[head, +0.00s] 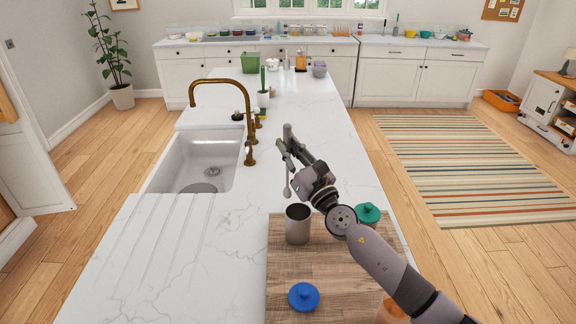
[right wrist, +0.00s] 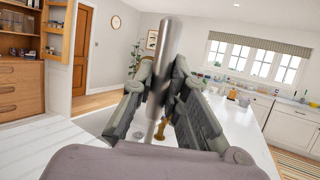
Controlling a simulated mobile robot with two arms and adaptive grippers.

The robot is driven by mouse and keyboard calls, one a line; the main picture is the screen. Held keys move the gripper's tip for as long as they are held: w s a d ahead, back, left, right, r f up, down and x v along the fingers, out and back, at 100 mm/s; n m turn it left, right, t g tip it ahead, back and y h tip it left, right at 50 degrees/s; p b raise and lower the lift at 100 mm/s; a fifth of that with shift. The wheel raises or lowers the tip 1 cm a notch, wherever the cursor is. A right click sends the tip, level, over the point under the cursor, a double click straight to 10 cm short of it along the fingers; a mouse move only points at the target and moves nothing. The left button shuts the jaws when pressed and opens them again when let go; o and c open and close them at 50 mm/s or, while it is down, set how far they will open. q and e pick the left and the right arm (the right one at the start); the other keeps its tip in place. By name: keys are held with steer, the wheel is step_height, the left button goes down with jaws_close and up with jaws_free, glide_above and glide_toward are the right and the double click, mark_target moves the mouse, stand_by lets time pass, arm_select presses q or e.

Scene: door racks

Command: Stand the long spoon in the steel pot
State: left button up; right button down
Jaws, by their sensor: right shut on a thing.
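The steel pot (head: 297,226) stands upright on a wooden board, its round opening facing up. My right gripper (head: 286,148) is above and behind the pot. It is shut on the long spoon (head: 287,184), which hangs down with its rounded end near the level of the pot's rim, slightly left of the opening. The spoon looks apart from the pot, and nearly upright. In the right wrist view the spoon's steel handle (right wrist: 160,65) stands between the two fingers (right wrist: 158,103). My left gripper is not in view.
A sink (head: 203,160) with a brass faucet (head: 247,110) lies to the left.

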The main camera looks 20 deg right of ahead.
mark_target(288, 188)
step_height(288, 188, down, 4)
steer(key=shift+r+b, duration=0.2)
steer(key=shift+b, duration=0.65)
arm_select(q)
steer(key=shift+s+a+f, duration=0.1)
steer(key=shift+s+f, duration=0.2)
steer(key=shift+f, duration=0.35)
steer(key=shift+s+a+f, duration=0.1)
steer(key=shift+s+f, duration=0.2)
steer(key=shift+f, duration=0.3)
arm_select(e)
steer(key=shift+r, duration=0.1)
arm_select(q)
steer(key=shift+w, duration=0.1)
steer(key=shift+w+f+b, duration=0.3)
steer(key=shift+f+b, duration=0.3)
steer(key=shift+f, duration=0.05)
arm_select(e)
steer(key=shift+f, duration=0.7)
steer(key=c, duration=1.6)
jaws_free()
